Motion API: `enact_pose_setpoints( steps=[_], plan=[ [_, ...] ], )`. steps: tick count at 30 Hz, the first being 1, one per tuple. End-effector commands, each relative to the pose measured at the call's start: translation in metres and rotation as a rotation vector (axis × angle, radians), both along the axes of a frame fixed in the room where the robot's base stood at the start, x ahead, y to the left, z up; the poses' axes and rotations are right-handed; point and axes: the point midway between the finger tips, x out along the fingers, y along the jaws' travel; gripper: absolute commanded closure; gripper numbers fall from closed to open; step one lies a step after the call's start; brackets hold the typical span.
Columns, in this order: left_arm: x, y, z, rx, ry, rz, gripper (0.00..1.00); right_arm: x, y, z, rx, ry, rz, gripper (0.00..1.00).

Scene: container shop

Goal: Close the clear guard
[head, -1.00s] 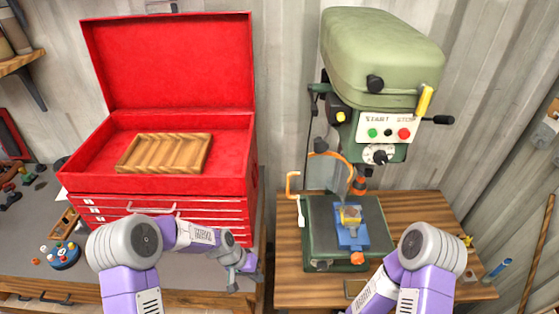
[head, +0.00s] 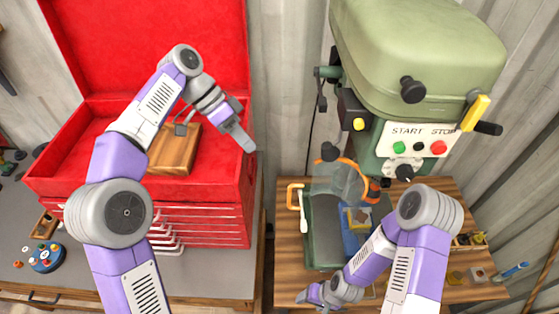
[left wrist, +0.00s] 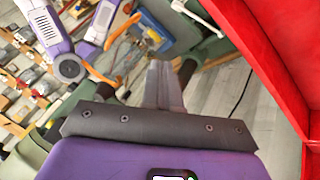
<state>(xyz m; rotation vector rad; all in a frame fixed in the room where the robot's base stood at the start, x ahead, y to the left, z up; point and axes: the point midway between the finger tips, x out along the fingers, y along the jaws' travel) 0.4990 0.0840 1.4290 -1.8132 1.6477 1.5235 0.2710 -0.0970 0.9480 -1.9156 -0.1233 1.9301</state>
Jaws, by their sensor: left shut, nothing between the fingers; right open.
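The clear guard (head: 335,184) is a see-through grey panel with an orange edge, on the left front of the green drill press (head: 415,55). It hangs in front of the drill area, over the rear of the machine's base. My left gripper (head: 248,145) is shut and empty, raised over the right side of the open red toolbox, left of the guard and apart from it. Its closed fingers also show in the left wrist view (left wrist: 165,85). My right gripper (head: 318,297) is low at the front edge of the wooden bench, open.
A blue vise (head: 354,240) with a yellowish piece sits on the drill base, partly behind my right arm. A gap with bare wall separates toolbox and drill press.

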Motion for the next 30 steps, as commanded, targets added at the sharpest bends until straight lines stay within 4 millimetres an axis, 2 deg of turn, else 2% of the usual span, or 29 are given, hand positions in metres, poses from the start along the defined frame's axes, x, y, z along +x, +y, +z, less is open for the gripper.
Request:
enact_pose_setpoints(
  steps=[3,7,19,25,30],
  plan=[
    [-0.002,-0.004,-0.003,0.000,-0.001,-0.004,1.00,-0.002,0.000,-0.002,0.001,0.004,0.001,0.34],
    [-0.006,-0.012,-0.017,0.000,0.000,-0.004,1.00,-0.002,0.000,-0.006,0.001,0.005,0.001,0.34],
    [-0.021,-0.059,-0.081,0.002,0.002,-0.003,1.00,-0.001,0.000,-0.010,0.001,0.003,0.000,0.34],
    [-0.043,-0.072,-0.077,0.001,0.000,-0.003,1.00,-0.001,0.000,-0.006,0.001,0.003,0.000,0.34],
    [-0.051,-0.078,-0.078,0.001,0.000,-0.001,1.00,-0.001,0.000,-0.005,0.001,0.003,0.000,0.34]
  ],
)
